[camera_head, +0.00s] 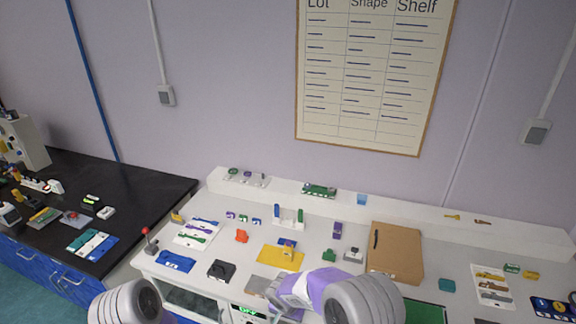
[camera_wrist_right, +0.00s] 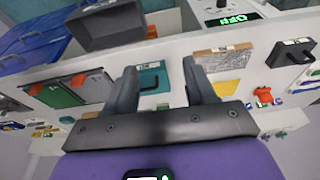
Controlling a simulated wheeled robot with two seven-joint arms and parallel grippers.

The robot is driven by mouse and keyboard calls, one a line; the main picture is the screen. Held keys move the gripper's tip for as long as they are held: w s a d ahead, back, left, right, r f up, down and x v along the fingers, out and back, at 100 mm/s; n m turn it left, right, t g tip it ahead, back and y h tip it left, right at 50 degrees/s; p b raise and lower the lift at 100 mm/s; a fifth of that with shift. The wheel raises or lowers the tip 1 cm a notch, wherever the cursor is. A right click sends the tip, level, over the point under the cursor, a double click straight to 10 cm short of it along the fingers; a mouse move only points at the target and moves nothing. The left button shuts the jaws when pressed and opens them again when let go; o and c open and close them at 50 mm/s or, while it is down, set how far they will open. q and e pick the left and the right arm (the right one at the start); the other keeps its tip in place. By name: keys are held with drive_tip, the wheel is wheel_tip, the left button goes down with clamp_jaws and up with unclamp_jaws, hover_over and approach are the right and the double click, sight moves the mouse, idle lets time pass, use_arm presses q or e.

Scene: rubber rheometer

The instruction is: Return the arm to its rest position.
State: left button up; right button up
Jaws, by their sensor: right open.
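My right arm (camera_head: 352,299) comes in at the bottom middle of the head view, over the front edge of the white workbench (camera_head: 213,234). Its purple and white wrist hides part of the bench front. In the right wrist view my right gripper (camera_wrist_right: 160,78) has its two dark fingers spread apart with nothing between them. Beyond the fingers the wrist view shows the white bench edge and items on it, seen at a tilt. A rounded white part of my left arm (camera_head: 125,303) shows at the bottom left of the head view; its gripper is out of the picture.
The bench holds a yellow mat (camera_head: 268,259), a brown board (camera_head: 397,253), a dark box (camera_head: 221,270), a blue tray (camera_head: 175,262) and several small coloured parts. A black-topped counter (camera_head: 140,190) stands at the left. A wall chart (camera_head: 375,75) hangs behind.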

drive_tip(key=s+d+f+g+y, duration=0.1)
drive_tip(key=s+d+f+y, duration=0.2)
drive_tip(key=s, duration=0.5)
drive_tip(key=s+d+f+n, duration=0.1)
drive_tip(key=s+d+f, duration=0.2)
drive_tip(key=s+f, duration=0.3)
drive_tip(key=s+d+f+g+y, duration=0.1)
drive_tip(key=s+d+f+y, duration=0.2)
drive_tip(key=s, duration=0.6)
use_arm(q)
wheel_tip(320, 180, down, 17)
drive_tip(key=b, duration=1.7)
drive_tip(key=shift+f, duration=0.2)
use_arm(e)
wheel_tip(320, 180, down, 18)
drive_tip(key=h, duration=0.1)
drive_tip(key=shift+s+d, duration=0.25)
use_arm(q)
drive_tip(key=shift+d, duration=0.1)
